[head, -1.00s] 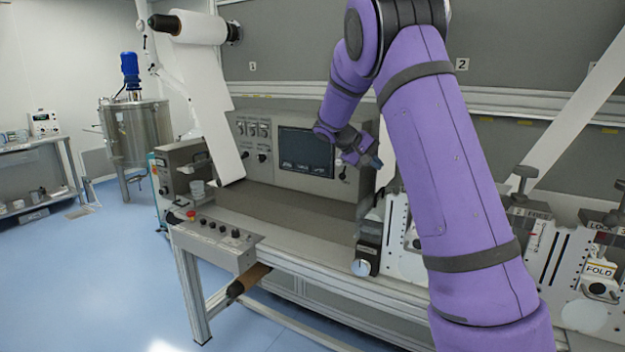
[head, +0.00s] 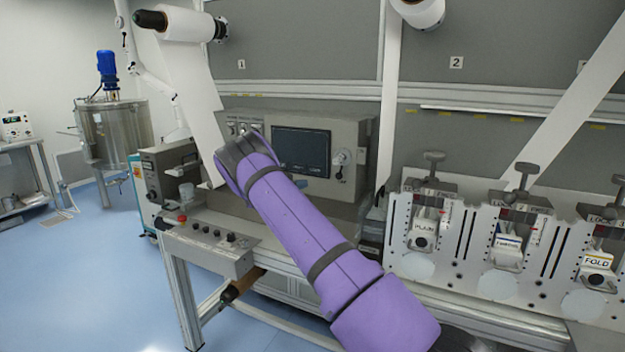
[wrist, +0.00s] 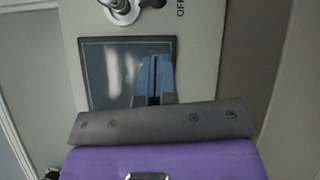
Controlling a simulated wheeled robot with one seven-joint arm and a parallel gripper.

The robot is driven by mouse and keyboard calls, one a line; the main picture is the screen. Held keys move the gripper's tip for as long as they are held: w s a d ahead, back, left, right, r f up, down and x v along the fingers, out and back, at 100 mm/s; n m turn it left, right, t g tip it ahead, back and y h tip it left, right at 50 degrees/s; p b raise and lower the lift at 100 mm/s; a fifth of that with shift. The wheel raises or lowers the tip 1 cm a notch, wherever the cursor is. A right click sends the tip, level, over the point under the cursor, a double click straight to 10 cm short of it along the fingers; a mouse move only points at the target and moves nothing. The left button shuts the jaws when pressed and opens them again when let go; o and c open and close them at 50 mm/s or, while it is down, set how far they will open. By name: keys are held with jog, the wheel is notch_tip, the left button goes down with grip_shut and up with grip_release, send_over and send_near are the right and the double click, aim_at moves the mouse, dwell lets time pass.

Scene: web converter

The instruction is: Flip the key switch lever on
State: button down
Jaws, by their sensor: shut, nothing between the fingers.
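The key switch (wrist: 122,9) shows at the top edge of the wrist view as a round silver fitting, partly cut off, with an "OFF" label (wrist: 181,8) to its right. In the head view, the switch (head: 342,158) is on the grey control panel, right of the dark screen (head: 301,150). My gripper (wrist: 154,72), with blue fingers, is shut and empty in front of the screen (wrist: 108,85) in the wrist view, apart from the switch. I cannot tell the lever's exact position.
A console with a red button (head: 182,218) stands at the front left of the machine. White station plates (head: 455,250) with clamps stand to the right. A white web (head: 193,100) hangs left of the panel. Blue floor (head: 90,270) is open at left.

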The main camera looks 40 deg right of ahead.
jog(key=shift+w+a+f+n+h, duration=0.2)
jog(key=shift+w+a+f, duration=0.15)
jog(key=shift+w, duration=0.25)
jog(key=shift+w+a+f+n+h, duration=0.1)
jog(key=shift+w+a+f+h, duration=0.1)
jog(key=shift+w+a+f, duration=0.3)
jog(key=shift+w+d+r, duration=0.1)
jog(key=shift+d+r, duration=0.05)
jog(key=shift+d, duration=0.05)
jog(key=s+x, duration=0.2)
jog(key=x, duration=1.1)
jog(key=shift+s+a, duration=0.3)
jog(key=shift+r, duration=0.1)
